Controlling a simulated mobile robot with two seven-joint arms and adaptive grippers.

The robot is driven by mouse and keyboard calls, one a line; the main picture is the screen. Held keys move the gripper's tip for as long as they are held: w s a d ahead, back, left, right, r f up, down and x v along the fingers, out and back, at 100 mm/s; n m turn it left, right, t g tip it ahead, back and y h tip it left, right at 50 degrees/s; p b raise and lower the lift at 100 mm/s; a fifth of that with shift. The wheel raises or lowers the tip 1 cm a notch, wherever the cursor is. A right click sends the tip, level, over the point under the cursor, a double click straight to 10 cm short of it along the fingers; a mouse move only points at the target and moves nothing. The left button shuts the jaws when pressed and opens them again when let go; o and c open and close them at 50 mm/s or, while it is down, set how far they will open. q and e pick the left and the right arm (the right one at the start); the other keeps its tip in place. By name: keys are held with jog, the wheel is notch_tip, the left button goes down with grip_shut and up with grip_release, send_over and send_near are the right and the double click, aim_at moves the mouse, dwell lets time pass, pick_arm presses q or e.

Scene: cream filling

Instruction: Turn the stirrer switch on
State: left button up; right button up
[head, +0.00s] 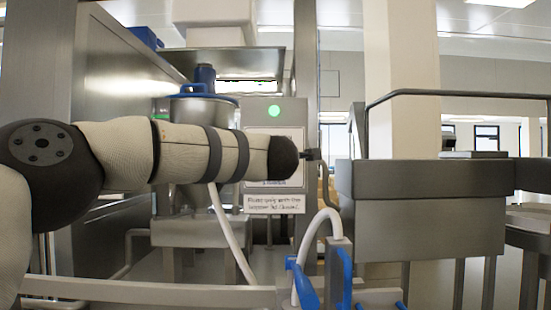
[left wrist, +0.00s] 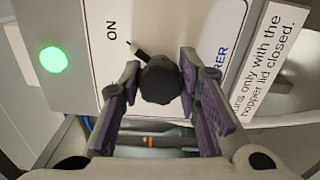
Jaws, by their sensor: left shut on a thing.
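The stirrer switch is a black knob (left wrist: 160,80) on a pale panel (left wrist: 215,25), seen in the left wrist view. Its pointer reaches up and left toward the printed word ON. My left gripper (left wrist: 158,92) has its two purple-grey padded fingers on either side of the knob and is shut on it. A green light (left wrist: 60,59) glows left of the panel; it also shows on the grey control box (head: 300,118) in the head view. There my left arm crosses in front of the box and hides the knob. My right gripper is in neither view.
A white note (left wrist: 268,60) about the hopper lid is beside the panel. The hopper (head: 205,88) with a blue rim stands behind my arm. A white hose (head: 228,235) hangs below. A steel cabinet (head: 425,200) stands at the right.

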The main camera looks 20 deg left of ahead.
pick_arm(q)
jog(key=shift+r, duration=0.1)
dwell(0.4)
jog(key=o, duration=1.1)
jog(key=shift+o, duration=0.2)
jog(key=v, duration=1.2)
